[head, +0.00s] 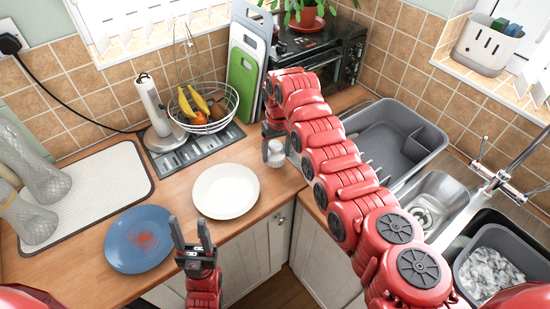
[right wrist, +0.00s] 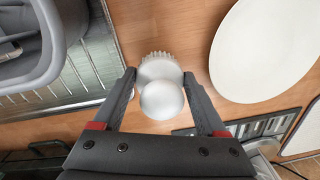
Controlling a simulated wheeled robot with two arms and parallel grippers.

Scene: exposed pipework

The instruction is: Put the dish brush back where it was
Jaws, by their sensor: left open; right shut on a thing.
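The dish brush (right wrist: 161,98) has a round white knob and a ring of pale bristles. In the right wrist view it sits between the fingers of my right gripper (right wrist: 160,100), which is shut on it. In the head view the brush (head: 276,157) shows as a small pale shape at the tip of my right gripper (head: 275,146), over the wooden worktop between the white plate and the grey dish rack. I cannot tell whether it touches the worktop. My left gripper (head: 192,236) is open and empty, pointing up near the blue plate's right edge.
A white plate (head: 226,191) and a blue plate (head: 139,240) with a red stain lie on the worktop (head: 185,187). A fruit basket (head: 232,104) and green board (head: 243,75) stand behind. The grey rack (head: 425,136), sink (head: 436,200) and windowsill caddy (head: 487,47) are right.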

